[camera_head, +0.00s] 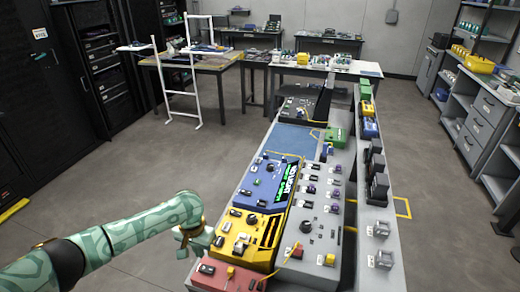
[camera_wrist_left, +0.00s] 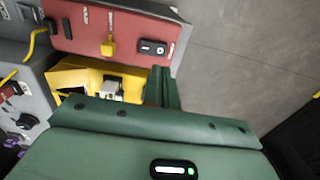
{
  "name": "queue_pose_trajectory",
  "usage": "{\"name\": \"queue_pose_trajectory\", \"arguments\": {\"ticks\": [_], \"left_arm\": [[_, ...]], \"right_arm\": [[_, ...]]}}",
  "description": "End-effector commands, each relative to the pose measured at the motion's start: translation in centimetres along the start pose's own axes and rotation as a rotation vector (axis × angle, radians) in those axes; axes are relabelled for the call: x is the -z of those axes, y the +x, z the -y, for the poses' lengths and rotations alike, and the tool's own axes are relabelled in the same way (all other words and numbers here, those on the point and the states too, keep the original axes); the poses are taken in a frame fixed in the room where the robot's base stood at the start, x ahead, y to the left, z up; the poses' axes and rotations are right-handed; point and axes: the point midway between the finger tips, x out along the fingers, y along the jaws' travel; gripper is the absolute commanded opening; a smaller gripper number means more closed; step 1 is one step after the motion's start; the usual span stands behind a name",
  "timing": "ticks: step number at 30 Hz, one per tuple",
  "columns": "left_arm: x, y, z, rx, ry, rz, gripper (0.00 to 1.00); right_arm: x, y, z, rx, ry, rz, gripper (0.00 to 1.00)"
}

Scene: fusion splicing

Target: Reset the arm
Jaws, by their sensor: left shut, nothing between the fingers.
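My left arm, patterned green, reaches in from the left in the head view. Its gripper (camera_head: 194,243) hangs beside the left edge of the bench, close to the yellow device (camera_head: 245,236). The gripper is shut and empty. My right gripper is not in view.
The long grey bench (camera_head: 345,215) also carries a blue device (camera_head: 262,182), a lit green screen (camera_head: 287,183) and several small connectors. Open floor (camera_head: 120,160) lies left of the bench. A white frame (camera_head: 196,90) and tables stand at the back.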

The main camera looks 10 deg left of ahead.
Motion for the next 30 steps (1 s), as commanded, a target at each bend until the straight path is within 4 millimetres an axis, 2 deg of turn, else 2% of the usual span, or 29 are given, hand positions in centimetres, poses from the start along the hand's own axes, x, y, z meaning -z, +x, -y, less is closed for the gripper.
{"name": "queue_pose_trajectory", "arguments": {"ticks": [2, 4, 5, 8, 9, 10, 12, 14, 17, 24, 30], "left_arm": [[-0.4, 0.3, -0.9, -0.007, 0.031, -0.005, 0.0], [-1.4, 1.1, -3.1, -0.02, 0.109, -0.023, 0.0], [-2.0, 1.5, -4.6, -0.029, 0.16, -0.037, 0.0], [-5.0, 2.1, -10.5, -0.063, 0.369, -0.141, 0.0], [-6.2, 1.7, -12.6, -0.068, 0.444, -0.204, 0.0], [-7.0, 1.2, -13.7, -0.064, 0.491, -0.255, 0.0], [-8.6, -0.5, -14.8, -0.024, 0.556, -0.362, 0.0], [-9.8, -2.0, -14.4, 0.03, 0.579, -0.428, 0.0], [-11.5, -4.1, -12.4, 0.133, 0.584, -0.492, 0.0], [-16.0, -8.4, -6.1, 0.387, 0.552, -0.509, 0.0], [-19.8, -11.4, -1.5, 0.561, 0.527, -0.456, 0.0]], "right_arm": [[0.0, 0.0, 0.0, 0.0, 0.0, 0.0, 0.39], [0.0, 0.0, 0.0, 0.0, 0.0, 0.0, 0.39], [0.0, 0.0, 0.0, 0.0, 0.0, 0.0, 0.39], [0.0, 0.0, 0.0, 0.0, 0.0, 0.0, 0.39], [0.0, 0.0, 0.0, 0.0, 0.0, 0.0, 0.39], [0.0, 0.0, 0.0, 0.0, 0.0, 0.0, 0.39], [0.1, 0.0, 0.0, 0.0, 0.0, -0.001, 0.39], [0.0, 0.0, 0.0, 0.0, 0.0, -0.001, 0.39], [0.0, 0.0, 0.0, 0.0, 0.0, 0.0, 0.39], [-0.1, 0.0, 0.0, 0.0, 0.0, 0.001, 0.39], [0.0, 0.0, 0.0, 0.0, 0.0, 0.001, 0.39]]}}
